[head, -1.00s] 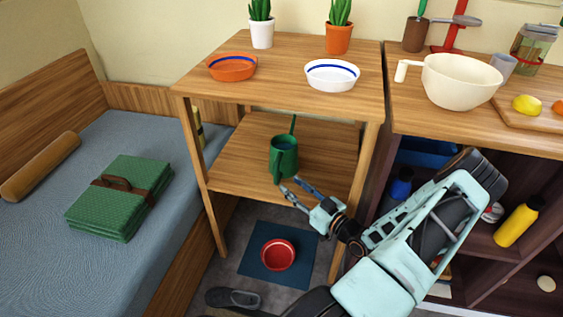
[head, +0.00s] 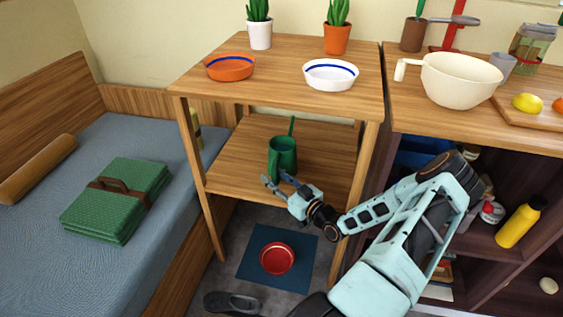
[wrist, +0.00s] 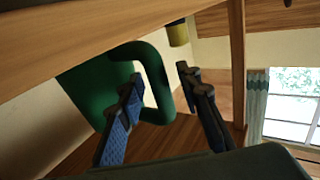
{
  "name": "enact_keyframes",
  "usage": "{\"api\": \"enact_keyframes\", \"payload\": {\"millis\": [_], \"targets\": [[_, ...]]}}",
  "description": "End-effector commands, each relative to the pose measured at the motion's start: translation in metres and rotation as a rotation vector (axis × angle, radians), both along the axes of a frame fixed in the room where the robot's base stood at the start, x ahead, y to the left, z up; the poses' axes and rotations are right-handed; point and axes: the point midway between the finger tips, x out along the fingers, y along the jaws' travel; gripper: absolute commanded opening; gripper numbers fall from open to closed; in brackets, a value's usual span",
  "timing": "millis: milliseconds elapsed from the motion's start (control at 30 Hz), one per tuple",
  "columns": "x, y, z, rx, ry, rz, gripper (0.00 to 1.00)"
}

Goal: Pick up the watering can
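The green watering can (head: 287,150) stands upright on the lower shelf (head: 235,165) of the wooden stand, its thin spout pointing up and back. In the wrist view, its body (wrist: 85,85) is at the left and its looped handle (wrist: 154,68) appears between my fingers. My gripper (head: 274,177) is open at the front of the can, near the shelf's front edge. In the wrist view, my gripper (wrist: 160,76) has its two blue-padded fingers well apart, one on each side of the handle. I see no finger clearly pressing on it.
The top board (head: 285,85) hangs above the shelf, with an orange bowl (head: 230,67), a white bowl (head: 330,75) and two potted plants on it. Stand legs flank the shelf. A red bowl (head: 277,258) sits on a blue mat below. A yellowish object (wrist: 178,34) shows behind the can.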

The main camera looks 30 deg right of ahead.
Motion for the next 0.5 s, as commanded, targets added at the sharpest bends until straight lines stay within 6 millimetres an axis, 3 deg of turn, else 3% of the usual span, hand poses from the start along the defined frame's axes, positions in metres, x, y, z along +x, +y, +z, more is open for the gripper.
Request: {"api": "enact_keyframes", "payload": {"millis": [33,267,500], "targets": [[-0.0001,0.0000,0.0000,0.000,0.000,0.000,0.24],[-0.0003,-0.0001,0.0000,0.000,0.000,0.000,0.00],[-0.0004,-0.0002,0.0000,0.000,0.000,0.000,0.00]]}}
